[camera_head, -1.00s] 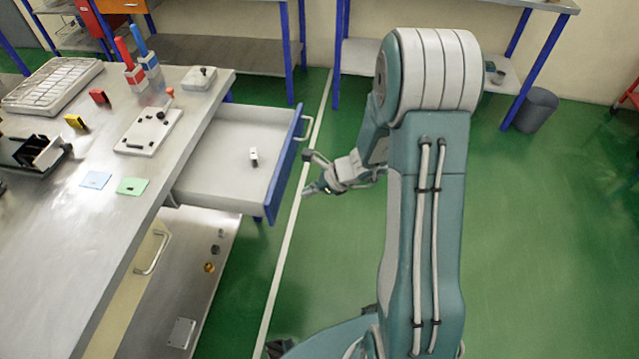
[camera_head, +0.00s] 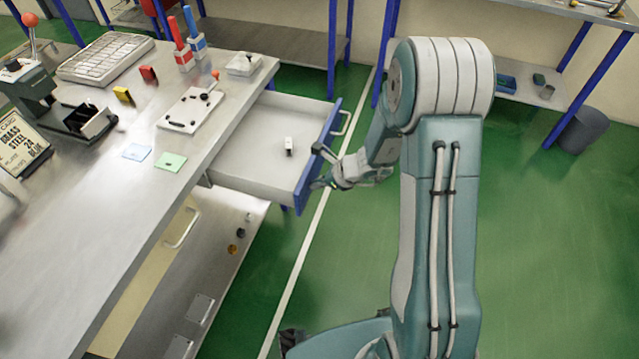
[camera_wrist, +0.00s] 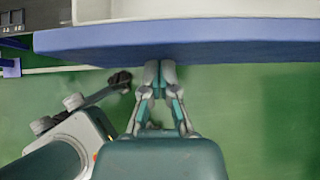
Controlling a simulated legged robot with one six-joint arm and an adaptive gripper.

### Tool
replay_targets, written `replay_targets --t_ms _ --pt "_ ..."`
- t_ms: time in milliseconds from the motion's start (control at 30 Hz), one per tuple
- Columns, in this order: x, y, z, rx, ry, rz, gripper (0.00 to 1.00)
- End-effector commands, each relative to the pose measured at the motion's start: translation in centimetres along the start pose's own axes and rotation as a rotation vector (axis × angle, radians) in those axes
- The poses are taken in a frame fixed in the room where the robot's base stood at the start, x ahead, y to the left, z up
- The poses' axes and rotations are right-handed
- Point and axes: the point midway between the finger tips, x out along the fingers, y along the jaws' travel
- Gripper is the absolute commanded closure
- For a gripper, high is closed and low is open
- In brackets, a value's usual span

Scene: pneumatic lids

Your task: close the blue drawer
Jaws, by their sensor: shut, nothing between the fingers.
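The blue drawer (camera_head: 318,155) is pulled well out from the workbench, its blue front facing right and its pale inside open to view. A small white and black item (camera_head: 289,146) lies inside it. The drawer's handle (camera_head: 345,122) sits on the far half of the front. My gripper (camera_head: 318,184) is at the near half of the front, on its outer side. In the wrist view the blue front (camera_wrist: 200,42) spans the top, and my gripper (camera_wrist: 160,66) has its fingertips together at its lower edge. They look touching or very close; I cannot tell which.
The workbench top (camera_head: 80,235) carries a fixture plate (camera_head: 190,108), coloured blocks, a tray (camera_head: 105,58) and red and blue tools. A second drawer with a handle (camera_head: 182,228) is below, beside a low shelf. Green floor (camera_head: 560,230) is free on the right.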

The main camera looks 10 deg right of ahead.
Motion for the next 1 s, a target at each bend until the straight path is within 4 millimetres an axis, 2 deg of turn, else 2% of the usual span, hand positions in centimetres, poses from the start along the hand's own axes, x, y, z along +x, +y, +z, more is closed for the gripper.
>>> replay_targets --t_ms 267,700,1000 --pt "3.6 0.1 3.5 -0.005 -0.001 0.004 1.0" --pt "12.1 0.1 12.0 -0.004 -0.002 0.003 1.0" --pt "16.3 0.1 16.3 -0.003 -0.002 0.001 1.0"
